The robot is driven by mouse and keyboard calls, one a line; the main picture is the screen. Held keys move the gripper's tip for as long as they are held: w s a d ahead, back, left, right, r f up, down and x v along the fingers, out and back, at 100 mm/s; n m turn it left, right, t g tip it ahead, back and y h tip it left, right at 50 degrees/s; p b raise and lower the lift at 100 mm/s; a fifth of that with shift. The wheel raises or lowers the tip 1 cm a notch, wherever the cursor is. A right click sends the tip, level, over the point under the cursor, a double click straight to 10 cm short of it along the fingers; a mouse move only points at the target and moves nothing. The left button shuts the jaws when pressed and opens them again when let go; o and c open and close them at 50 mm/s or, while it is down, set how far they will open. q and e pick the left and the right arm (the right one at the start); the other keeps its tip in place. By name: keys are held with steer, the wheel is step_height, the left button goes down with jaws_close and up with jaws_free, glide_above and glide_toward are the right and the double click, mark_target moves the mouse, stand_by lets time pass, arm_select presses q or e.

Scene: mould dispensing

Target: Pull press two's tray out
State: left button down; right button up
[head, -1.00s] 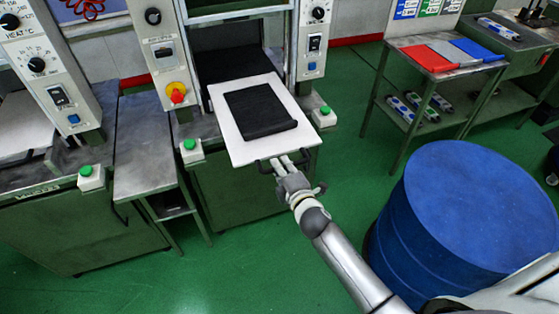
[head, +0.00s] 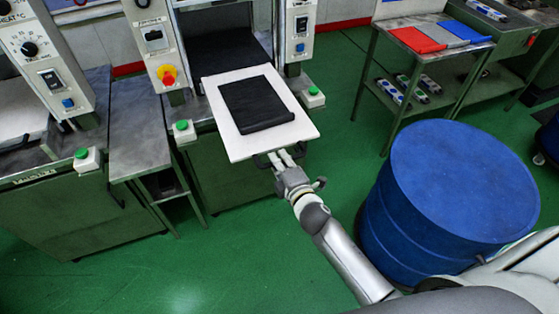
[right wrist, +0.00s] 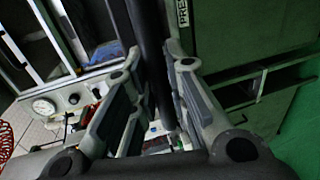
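Press two's tray (head: 270,140) is a white plate sticking well out of the front of the press (head: 235,178). A flat black slab (head: 257,105) lies on it. A dark bar handle (head: 260,163) runs along the tray's front edge. My right gripper (head: 283,158) is at this handle, its fingers on either side of the bar. In the right wrist view the dark bar (right wrist: 149,60) passes between the fingers, which look closed on it. My left gripper is out of view.
A blue drum (head: 455,180) stands right of my right arm. A grey side table (head: 145,130) stands left of the press. A shelf table with red, grey and blue sheets (head: 440,38) is at the back right. Green floor in front of the press is clear.

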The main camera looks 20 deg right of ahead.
steer(key=o, duration=0.3)
steer(key=shift+s, duration=0.15)
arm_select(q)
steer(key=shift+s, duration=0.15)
arm_select(e)
steer(key=v, duration=1.1)
steer(key=shift+s, duration=0.35)
